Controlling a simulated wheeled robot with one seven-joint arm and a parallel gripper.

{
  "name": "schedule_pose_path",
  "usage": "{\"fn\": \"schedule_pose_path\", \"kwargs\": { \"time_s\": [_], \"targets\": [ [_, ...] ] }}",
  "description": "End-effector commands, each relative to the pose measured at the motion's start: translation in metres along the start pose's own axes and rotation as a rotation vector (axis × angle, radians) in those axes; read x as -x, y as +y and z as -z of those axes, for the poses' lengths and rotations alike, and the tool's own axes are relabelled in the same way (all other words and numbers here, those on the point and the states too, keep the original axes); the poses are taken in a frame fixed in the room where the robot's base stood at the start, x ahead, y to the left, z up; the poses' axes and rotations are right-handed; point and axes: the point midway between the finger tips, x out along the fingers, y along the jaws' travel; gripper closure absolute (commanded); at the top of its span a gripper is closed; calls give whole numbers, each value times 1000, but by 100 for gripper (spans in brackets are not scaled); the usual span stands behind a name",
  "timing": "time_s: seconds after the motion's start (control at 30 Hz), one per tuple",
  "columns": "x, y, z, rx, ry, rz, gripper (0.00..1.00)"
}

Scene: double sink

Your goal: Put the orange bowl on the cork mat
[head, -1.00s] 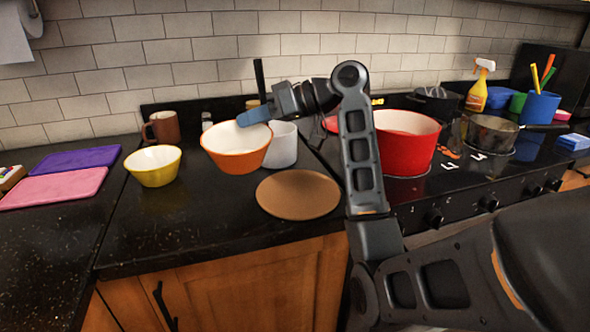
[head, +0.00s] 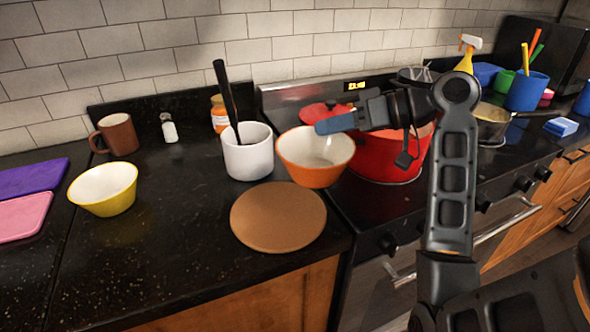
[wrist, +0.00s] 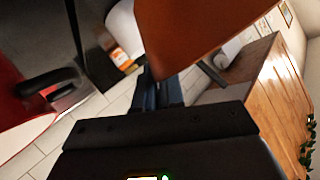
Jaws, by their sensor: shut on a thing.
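The orange bowl (head: 316,172) has a white inside and is held in the air by its rim, roughly upright. My gripper (head: 336,122) is shut on its rim; in the wrist view the orange wall (wrist: 185,35) fills the top middle, by the fingers (wrist: 158,92). The cork mat (head: 278,218) is a round brown disc lying bare on the black counter. The bowl hangs above and beyond the mat's back right edge, apart from it.
A white crock (head: 248,158) with a black utensil stands just behind the mat. A red pot (head: 390,160) sits on the stove at right. A yellow bowl (head: 103,195), brown mug (head: 117,135) and shaker (head: 169,129) are at left. The counter left of the mat is clear.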

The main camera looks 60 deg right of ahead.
Motion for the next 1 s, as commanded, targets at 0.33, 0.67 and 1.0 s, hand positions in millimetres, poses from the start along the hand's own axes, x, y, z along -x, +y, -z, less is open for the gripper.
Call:
{"fn": "schedule_pose_path", "kwargs": {
  "time_s": [0.33,0.67,1.0],
  "targets": [
    [-65,-15,-23,0,0,1,100],
    [-82,-4,-47,-4,-1,-1,100],
    [-88,2,-58,1,1,-1,100]
  ]
}}
